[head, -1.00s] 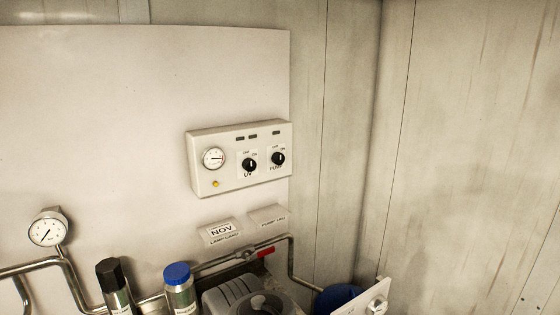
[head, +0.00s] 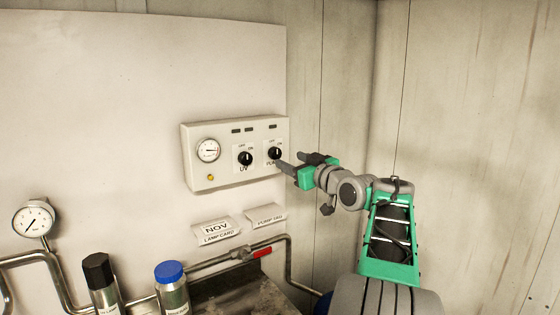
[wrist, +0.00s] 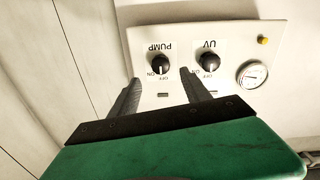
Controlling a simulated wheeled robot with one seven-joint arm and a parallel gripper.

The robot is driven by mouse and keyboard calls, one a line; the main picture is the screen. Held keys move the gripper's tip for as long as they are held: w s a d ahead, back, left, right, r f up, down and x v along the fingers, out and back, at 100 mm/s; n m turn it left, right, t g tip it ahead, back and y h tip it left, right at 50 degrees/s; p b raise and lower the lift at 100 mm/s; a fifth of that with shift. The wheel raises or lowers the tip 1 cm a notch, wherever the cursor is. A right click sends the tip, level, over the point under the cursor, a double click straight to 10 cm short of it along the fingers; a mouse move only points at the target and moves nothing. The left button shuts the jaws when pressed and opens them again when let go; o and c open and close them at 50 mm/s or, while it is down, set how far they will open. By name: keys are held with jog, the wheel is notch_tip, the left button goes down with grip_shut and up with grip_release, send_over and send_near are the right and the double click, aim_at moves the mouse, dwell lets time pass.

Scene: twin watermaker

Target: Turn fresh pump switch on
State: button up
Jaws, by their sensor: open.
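The pump switch (head: 274,153) is a black rotary knob at the right of a white control box (head: 222,180) on the wall panel. In the wrist view, upside down, the pump knob (wrist: 160,64) carries PUMP, ON and OFF labels. The UV knob (head: 245,159) sits to its left in the head view. My gripper (head: 284,161) is open in front of the box. In the wrist view my fingers (wrist: 158,84) spread to either side of the pump knob, with one between the two knobs. Whether they touch the knob cannot be told.
A gauge (head: 208,150) and a yellow light (head: 210,177) are on the box. Below are a NOV lamp card (head: 217,230), a pump tag (head: 266,216), a red-handled valve (head: 261,252), pipes, and black-capped (head: 97,268) and blue-capped (head: 170,272) bottles. The right wall is bare.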

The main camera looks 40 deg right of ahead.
aim_at(277, 154)
jog(key=w+p, duration=0.1)
jog(key=w, duration=0.2)
jog(key=w+p, duration=0.1)
jog(key=w, duration=0.3)
jog(key=shift+d+r, duration=0.1)
jog(key=shift+d, duration=0.1)
grip_shut()
